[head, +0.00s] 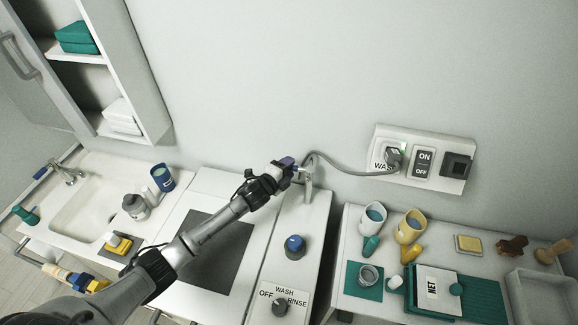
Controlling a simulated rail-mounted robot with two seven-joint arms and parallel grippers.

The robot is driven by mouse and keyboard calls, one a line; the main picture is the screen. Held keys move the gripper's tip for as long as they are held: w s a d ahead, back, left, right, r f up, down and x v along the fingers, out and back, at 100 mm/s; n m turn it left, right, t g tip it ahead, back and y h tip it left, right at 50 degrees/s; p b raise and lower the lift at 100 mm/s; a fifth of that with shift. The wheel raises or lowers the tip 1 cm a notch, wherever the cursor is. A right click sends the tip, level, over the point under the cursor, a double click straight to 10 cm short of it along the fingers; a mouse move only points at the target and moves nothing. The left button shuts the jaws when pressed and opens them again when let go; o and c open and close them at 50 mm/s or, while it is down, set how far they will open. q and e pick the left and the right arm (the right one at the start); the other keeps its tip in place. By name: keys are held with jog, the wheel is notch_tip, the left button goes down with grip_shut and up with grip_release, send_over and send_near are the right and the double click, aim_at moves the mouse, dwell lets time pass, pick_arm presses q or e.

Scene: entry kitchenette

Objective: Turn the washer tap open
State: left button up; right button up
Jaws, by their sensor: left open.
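The washer tap (308,184) is a pale upright fitting at the back of the narrow white counter, close to the wall. A grey hose or cable curves from beside it to the wall panel. My left arm reaches across from the lower left, and my left gripper (291,170) is at the tap's upper left side. Its jaws are open. A small blue-violet part shows at the fingertips; I cannot tell whether it is the tap's handle, or whether the fingers touch it. My right gripper is not in view.
A blue-topped round item (294,245) and an OFF/WASH/RINSE dial (280,306) sit on the narrow counter. The wall panel (447,185) has a plug and an ON/OFF switch. Mugs (372,218) and a green tray stand at right; a sink (85,212) is at left.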

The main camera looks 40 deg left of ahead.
pick_arm(q)
jog(key=shift+w+f, duration=0.1)
jog(key=shift+w, duration=0.3)
grip_shut()
dwell(0.4)
